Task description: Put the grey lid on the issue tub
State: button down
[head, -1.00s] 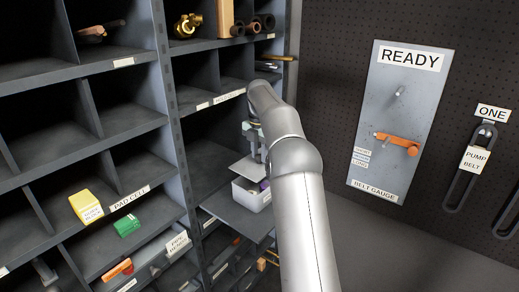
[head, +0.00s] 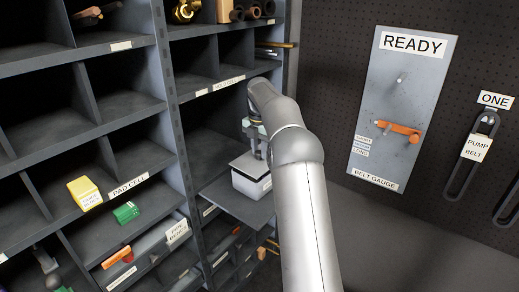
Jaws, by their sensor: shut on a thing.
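The issue tub (head: 252,188) is a pale, open-topped box standing on a grey shelf board that juts out of the rack. The grey lid (head: 246,165) lies over the tub's top and covers its opening. Whether it is fully seated I cannot tell. My gripper (head: 258,153) is above the lid, pointing down, and is shut on it near its right side. My arm hides part of the lid's right side and the fingertips.
The board (head: 232,203) has bare room left of the tub. The rack's bins hold a yellow box (head: 84,193), a green block (head: 126,212) and an orange-handled item (head: 118,257). A belt gauge panel (head: 404,110) hangs on the pegboard at right.

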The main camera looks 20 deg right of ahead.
aim_at(259, 152)
jog(key=shift+f+b, duration=0.5)
jog(key=shift+f, duration=0.55)
jog(key=c, duration=1.5)
grip_release()
jog(key=shift+o, duration=0.2)
jog(key=o, duration=0.6)
jog(key=shift+c, duration=0.2)
notch_tip(259, 152, up, 6)
jog(key=p, duration=0.5)
jog(key=shift+f, duration=0.1)
jog(key=shift+r, duration=1.1)
jog(key=shift+a, duration=0.1)
